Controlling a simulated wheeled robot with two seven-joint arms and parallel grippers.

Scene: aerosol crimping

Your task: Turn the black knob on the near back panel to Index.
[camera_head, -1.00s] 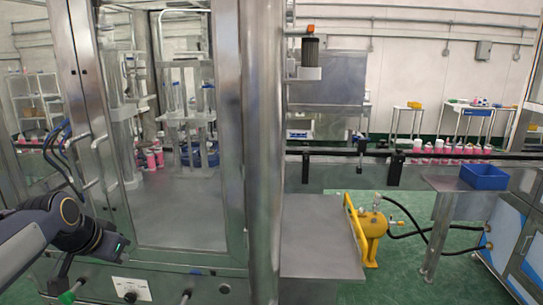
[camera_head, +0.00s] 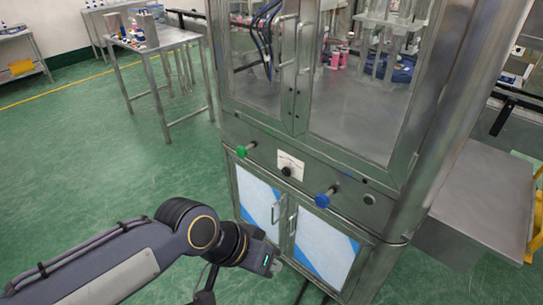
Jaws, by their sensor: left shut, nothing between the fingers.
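The black knob (camera_head: 287,171) sits on a white label plate (camera_head: 291,160) on the steel panel below the glass doors. Its pointer and the label's words are too small to read. A green knob (camera_head: 242,151) is to its left and a blue knob (camera_head: 323,200) to its right. My left gripper (camera_head: 273,264) appears below the panel in the picture, in front of the lower cabinet doors, clearly apart from the black knob. It is shut and empty; its fingertips show only poorly. My right gripper is not in view.
The steel cabinet (camera_head: 340,155) has glass doors with handles above and white-and-blue doors (camera_head: 325,245) below. A small dark button (camera_head: 369,199) is right of the blue knob. A steel side table (camera_head: 480,205) stands at right. Green floor on the left is clear up to a work table (camera_head: 150,48).

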